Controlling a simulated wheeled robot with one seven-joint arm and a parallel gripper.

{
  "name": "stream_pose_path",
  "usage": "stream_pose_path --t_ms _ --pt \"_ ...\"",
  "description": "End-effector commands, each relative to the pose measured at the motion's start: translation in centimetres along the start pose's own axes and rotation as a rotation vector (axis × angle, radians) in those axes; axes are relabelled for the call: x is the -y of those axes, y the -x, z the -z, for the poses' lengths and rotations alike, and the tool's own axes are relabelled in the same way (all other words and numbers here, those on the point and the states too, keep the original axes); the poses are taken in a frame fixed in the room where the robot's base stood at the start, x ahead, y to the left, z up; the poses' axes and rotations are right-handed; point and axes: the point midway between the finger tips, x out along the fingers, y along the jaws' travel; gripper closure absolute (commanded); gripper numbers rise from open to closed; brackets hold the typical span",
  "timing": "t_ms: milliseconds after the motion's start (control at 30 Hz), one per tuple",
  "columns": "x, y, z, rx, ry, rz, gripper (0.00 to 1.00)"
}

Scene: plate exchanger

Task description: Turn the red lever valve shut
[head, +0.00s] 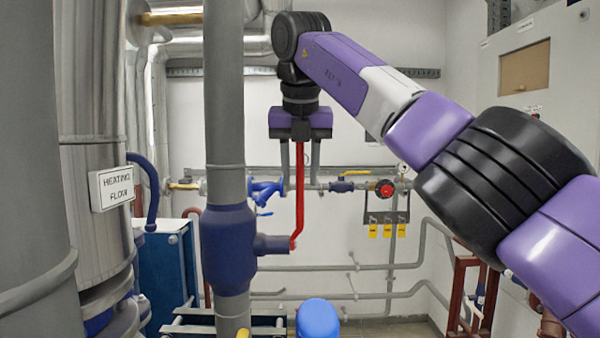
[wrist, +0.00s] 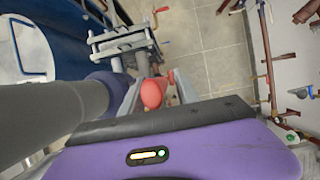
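The red lever (head: 299,205) stands upright beside the grey vertical pipe. Its lower end bends to the stem of the blue valve body (head: 228,250) on that pipe. My gripper (head: 300,172) points down from above, with one finger on each side of the lever's upper part. Gaps show between the lever and both fingers, so the gripper looks open and not clamped. In the wrist view the red lever's end (wrist: 153,93) lies between the two grey fingers. The lever's top is hidden by the gripper body in the head view.
The grey vertical pipe (head: 224,110) runs close left of the gripper. A large pipe labelled HEATING FLOW (head: 112,187) stands further left. Behind are a blue strainer (head: 265,190), a red round knob (head: 385,188) and horizontal pipes. A blue rounded object (head: 317,318) is below.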

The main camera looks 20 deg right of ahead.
Motion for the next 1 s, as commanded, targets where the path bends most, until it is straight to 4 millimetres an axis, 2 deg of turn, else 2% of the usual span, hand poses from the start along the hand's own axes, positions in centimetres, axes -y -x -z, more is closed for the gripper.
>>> stream_pose_path --t_ms 33,200,233,1000 --pt "0.0 0.0 0.0 0.0 0.0 0.0 0.63" --pt "0.0 0.01 0.01 0.0 0.0 0.0 0.96" --pt "0.0 0.01 0.01 0.0 0.0 0.001 1.0" --pt "0.02 0.03 0.02 -0.001 -0.001 0.001 1.0"
